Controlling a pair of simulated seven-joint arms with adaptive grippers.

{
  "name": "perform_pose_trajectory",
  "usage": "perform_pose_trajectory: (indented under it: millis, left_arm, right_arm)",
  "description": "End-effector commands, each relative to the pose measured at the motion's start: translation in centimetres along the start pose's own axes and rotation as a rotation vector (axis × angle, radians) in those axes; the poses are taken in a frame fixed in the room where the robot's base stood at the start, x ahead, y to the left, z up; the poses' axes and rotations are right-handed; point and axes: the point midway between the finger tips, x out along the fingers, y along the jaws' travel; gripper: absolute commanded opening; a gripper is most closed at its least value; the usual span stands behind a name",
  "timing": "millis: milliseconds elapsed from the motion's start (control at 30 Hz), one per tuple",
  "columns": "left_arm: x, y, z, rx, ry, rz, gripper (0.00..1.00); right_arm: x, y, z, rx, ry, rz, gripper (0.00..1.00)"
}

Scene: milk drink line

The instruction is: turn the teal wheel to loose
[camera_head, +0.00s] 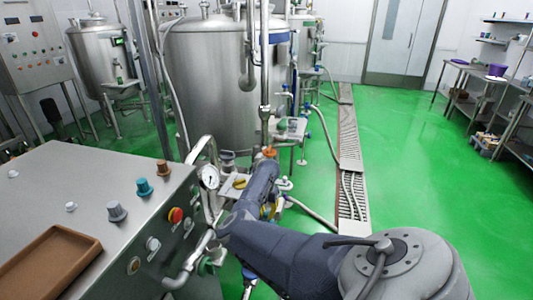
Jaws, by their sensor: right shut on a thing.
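My right arm comes in from the lower right and bends at the pipework beside the console. Its far end, with the right gripper (264,176), is among the valves in front of the large steel tank. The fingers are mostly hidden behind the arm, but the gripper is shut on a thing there. I cannot clearly make out the teal wheel at the grip; the arm covers most of that spot. I cannot tell how far the wheel is turned. My left gripper is not in view.
The steel console (95,185) at left carries a teal knob (144,186), a red button (175,215) and a brown tray (48,262). A pressure gauge (209,176), an orange fitting (269,152) and a yellow handle (240,182) crowd the arm. Green floor (405,150) is open at right.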

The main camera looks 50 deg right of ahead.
Motion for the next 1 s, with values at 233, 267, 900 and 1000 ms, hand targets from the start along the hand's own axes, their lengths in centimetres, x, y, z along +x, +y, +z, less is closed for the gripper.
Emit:
perform_pose_trajectory:
  millis: [233,267,900,1000]
  left_arm:
    - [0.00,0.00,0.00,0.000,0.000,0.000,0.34]
    - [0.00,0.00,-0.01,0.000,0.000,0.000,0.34]
    - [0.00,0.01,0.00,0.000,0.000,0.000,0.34]
    - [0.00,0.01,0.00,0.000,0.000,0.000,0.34]
  right_arm:
    - [0.04,0.08,-0.10,-0.235,0.002,0.002,0.00]
    - [0.04,0.08,-0.10,-0.263,0.002,0.002,0.00]
    - [0.10,0.00,-0.12,-0.754,0.003,0.002,0.00]
    - [0.10,0.00,-0.12,-0.795,0.003,0.002,0.00]
